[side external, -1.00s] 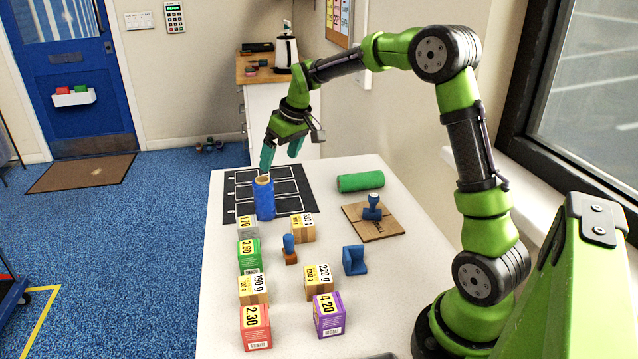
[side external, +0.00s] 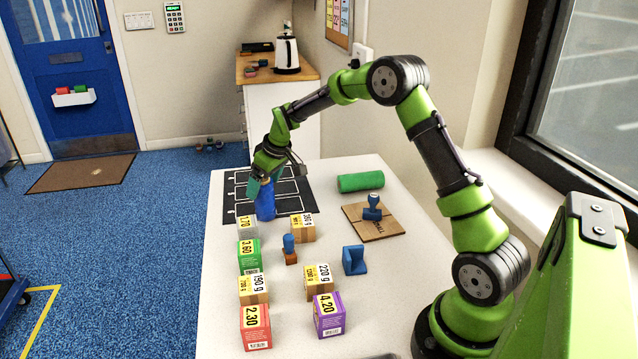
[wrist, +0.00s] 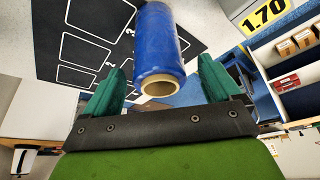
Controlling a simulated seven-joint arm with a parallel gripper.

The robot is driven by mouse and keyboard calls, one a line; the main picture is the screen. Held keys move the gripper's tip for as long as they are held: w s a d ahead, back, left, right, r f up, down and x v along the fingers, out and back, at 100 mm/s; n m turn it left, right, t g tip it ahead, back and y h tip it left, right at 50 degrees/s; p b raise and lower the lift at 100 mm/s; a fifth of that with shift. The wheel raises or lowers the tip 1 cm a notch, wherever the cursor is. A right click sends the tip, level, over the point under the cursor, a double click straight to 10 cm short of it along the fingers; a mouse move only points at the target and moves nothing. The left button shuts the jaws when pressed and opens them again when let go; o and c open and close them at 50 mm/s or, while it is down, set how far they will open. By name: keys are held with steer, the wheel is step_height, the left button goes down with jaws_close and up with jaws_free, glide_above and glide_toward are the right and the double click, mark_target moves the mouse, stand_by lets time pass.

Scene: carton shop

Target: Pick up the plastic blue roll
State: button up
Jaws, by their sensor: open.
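The blue plastic roll (side external: 265,203) stands upright at the near edge of a black mat with white outlines. In the wrist view the blue roll (wrist: 159,45) shows its open cardboard core end, and it lies between my two teal fingers. My gripper (side external: 264,184) is at the top of the roll, tilted down over it. In the wrist view my gripper (wrist: 160,85) is open, with a gap visible between each finger and the roll. The roll's upper end is partly hidden by the fingers in the side view.
Priced cartons stand close by, including a yellow-labelled one (side external: 247,226) and a green one (side external: 249,256). A green roll (side external: 360,182) lies to the right, beside a cardboard sheet (side external: 381,226) with a blue-handled stamp (side external: 372,208). The black mat (side external: 295,190) is otherwise bare.

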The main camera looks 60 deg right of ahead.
steer(key=x, duration=0.4)
steer(key=shift+f, duration=0.35)
steer(key=shift+r, duration=0.1)
steer(key=c, duration=1.2)
